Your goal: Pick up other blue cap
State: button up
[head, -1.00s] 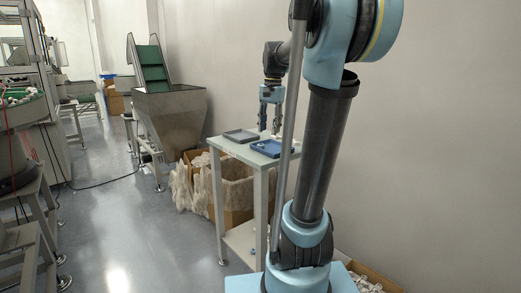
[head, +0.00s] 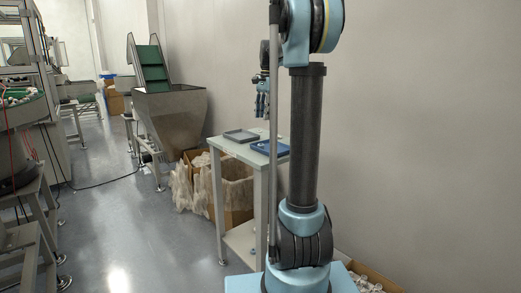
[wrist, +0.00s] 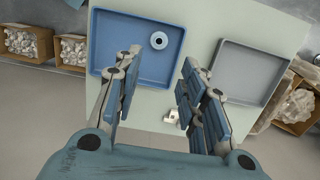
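The cap is apart from both fingers. In the head view, my gripper (head: 262,108) hangs above the table by the blue tray (head: 270,148). The cap cannot be made out there.
An empty grey tray (wrist: 247,73) sits right of the blue one on the pale table (wrist: 204,22). A small white piece (wrist: 172,116) lies near the table's edge. Cardboard boxes of pale parts (wrist: 28,42) stand on the floor. A wall is close on the right.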

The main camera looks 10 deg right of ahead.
aim_at(261, 146)
jog(key=f, duration=0.4)
jog(key=a+f, duration=0.1)
jog(key=f, duration=0.3)
jog(key=s+f, duration=0.1)
jog(key=f, duration=0.4)
jog(key=shift+a+f, duration=0.1)
jog(key=shift+a, duration=0.15)
jog(key=c, duration=0.4)
jog(key=shift+c, duration=0.2)
